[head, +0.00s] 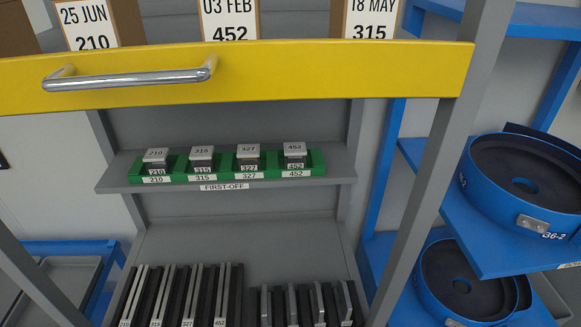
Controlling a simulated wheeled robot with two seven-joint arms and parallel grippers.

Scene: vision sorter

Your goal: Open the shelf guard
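The shelf guard (330,70) is a wide yellow bar across the upper part of the head view, in front of the grey shelf unit. A silver handle (130,80) is fixed to the left part of its face. The bar spans the unit's front and covers the lower edge of the boxes behind it. Its right end is by the grey post (440,160). Neither of my grippers shows in this view.
Behind the guard stand boxes labelled 210, 452 (230,22) and 315. Below, a shelf (115,178) bears a green holder (222,177) with numbered blocks. Dark slotted racks (180,295) stand lower. Blue round bins (525,185) sit on blue shelves at right.

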